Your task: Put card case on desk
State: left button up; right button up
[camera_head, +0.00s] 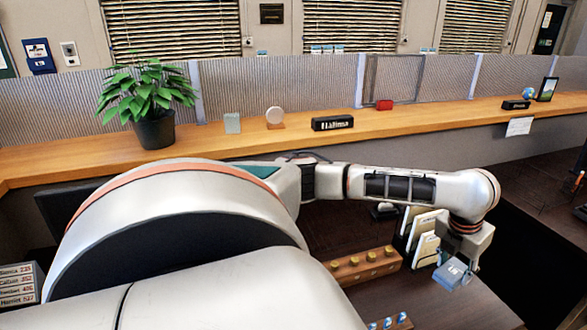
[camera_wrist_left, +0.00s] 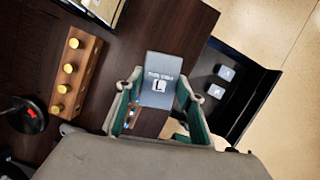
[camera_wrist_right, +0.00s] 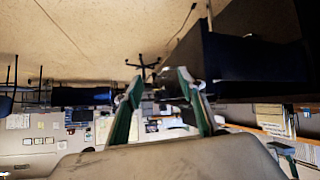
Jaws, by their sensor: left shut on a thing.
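My left gripper (camera_head: 468,272) is at the right of the head view, over the right part of the dark brown desk (camera_head: 440,308). It is shut on a blue-grey card case (camera_head: 449,273). In the left wrist view the card case (camera_wrist_left: 160,78) shows a white label with the letter L, and it sits between the two green-padded fingers of the left gripper (camera_wrist_left: 158,88). The dark desk top (camera_wrist_left: 100,115) lies beneath. I cannot tell whether the case touches it. My right gripper (camera_wrist_right: 157,88) shows only in its own wrist view, open and empty, facing the room and floor.
A wooden block with yellow knobs (camera_head: 364,265) and an upright holder with cards (camera_head: 422,235) stand near the left gripper. A second wooden block with blue-topped pieces (camera_head: 388,323) is in front. A wooden ledge (camera_head: 250,141) with a potted plant (camera_head: 153,128) runs behind.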

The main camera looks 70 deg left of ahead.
pick_arm(q)
jog(key=shift+w+a+r+m+h, duration=0.4)
jog(key=shift+w+a+r+m, duration=0.5)
jog(key=shift+m, duration=0.5)
send_near(434, 312)
jog(key=shift+w+d, duration=0.15)
jog(key=shift+w, duration=0.55)
jog(key=shift+f+p, duration=0.3)
jog(key=shift+f, duration=2.35)
pick_arm(e)
jog(key=shift+w+a+r, duration=0.15)
jog(key=shift+w+r, duration=0.05)
jog(key=shift+w, duration=0.2)
pick_arm(q)
jog(key=o, duration=1.1)
jog(key=shift+f, duration=0.1)
